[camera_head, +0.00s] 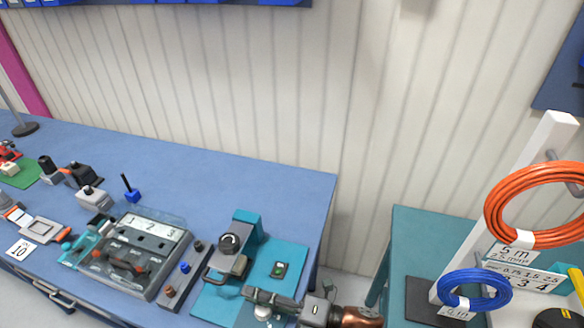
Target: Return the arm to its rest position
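My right gripper (262,301) comes in from the bottom edge, with a copper-coloured arm link behind it. It is over the front of the teal board (290,256) on the blue table, in front of a grey device with a dark knob (229,242). A dark finger shows side-on, with a pale round part below it. I cannot tell whether the fingers are apart, and no held object is clear. My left gripper is not in view.
A grey tray (168,240) marked 1, 2, 3 and several tools stand on the blue table (250,180). At right, a teal table (410,228) has a white stand (548,143) with an orange cable coil (497,212) and a blue one (446,290). A gap separates the tables.

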